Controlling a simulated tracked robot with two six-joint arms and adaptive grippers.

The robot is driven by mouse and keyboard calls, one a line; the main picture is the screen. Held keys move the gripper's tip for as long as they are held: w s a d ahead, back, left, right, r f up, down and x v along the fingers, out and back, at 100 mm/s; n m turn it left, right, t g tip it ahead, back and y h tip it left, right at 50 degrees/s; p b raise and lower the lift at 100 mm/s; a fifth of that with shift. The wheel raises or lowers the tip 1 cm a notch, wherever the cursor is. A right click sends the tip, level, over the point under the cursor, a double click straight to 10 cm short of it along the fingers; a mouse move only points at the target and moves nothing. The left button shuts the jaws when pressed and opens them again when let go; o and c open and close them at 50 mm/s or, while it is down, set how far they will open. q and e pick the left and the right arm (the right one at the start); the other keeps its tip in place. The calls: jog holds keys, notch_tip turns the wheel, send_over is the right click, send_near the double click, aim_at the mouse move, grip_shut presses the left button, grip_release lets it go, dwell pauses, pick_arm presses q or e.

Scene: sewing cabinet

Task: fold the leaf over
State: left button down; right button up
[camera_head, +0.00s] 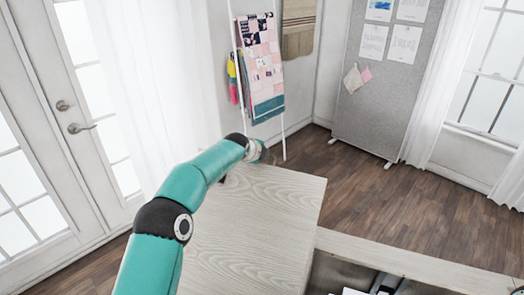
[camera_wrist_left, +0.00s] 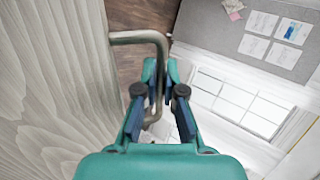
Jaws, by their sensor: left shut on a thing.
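The leaf (camera_head: 255,235) is a broad pale wood-grain panel in front of my left arm in the head view. It fills the left side of the left wrist view (camera_wrist_left: 45,85). Its exact tilt is hard to tell. A bent metal handle (camera_wrist_left: 138,37) stands out from its edge in the left wrist view. My left gripper (camera_head: 262,152) is at the leaf's far edge in the head view. In the left wrist view its fingers (camera_wrist_left: 159,92) are closed around the handle's bar. My right gripper is not in view.
The pale cabinet rim (camera_head: 415,262) runs right of the leaf, with a dark recess below holding partly cut-off items. Beyond are a quilt rack (camera_head: 262,70), a grey pinboard (camera_head: 392,85) and open wooden floor (camera_head: 390,205). A glazed door (camera_head: 75,130) is at left.

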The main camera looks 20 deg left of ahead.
pick_arm(q)
jog(key=shift+a+f, duration=0.1)
jog(key=shift+f, duration=0.05)
jog(key=c, duration=1.3)
grip_release()
jog(key=shift+s, duration=0.1)
jog(key=shift+o, duration=0.2)
jog(key=shift+s+r, duration=0.1)
jog(key=shift+r, duration=0.15)
jog(key=d+v, duration=0.1)
jog(key=v, duration=1)
jog(key=shift+s+a+r, duration=0.15)
jog(key=shift+s+a, duration=0.1)
jog(key=shift+a, duration=0.15)
